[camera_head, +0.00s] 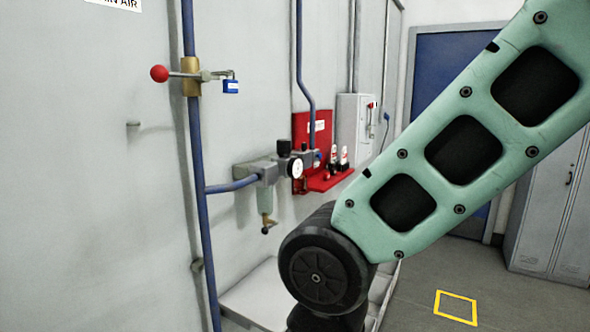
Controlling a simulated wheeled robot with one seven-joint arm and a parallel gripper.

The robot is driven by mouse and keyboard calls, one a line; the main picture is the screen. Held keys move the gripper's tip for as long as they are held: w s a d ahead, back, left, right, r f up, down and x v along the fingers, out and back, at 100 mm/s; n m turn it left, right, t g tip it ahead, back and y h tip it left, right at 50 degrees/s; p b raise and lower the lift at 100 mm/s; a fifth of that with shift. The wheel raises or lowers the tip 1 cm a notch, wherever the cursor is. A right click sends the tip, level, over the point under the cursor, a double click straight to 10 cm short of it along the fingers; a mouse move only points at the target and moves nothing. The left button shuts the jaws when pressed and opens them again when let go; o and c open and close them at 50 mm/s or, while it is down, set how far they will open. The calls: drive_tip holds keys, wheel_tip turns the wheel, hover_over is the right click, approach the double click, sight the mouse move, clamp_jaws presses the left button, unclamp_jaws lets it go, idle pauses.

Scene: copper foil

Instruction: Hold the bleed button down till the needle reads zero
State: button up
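A wall-mounted air unit sits at the end of a blue pipe, with a grey body (262,170), a black knob (284,147) on top and a small round white gauge (297,169) on its right. The gauge is too small to read its needle. A clear bowl (266,202) hangs below the body with a dark fitting (268,228) at its bottom. I cannot make out for certain which part is the bleed button. My arm crosses the right side of the view, in front of the wall area. My gripper is not in view.
A valve with a red ball handle (159,73) and a blue padlock (231,87) is on the vertical blue pipe (199,160). A red board (312,130) and grey box (353,130) are farther along. Yellow floor marking (456,294) and grey lockers (553,215) are at right.

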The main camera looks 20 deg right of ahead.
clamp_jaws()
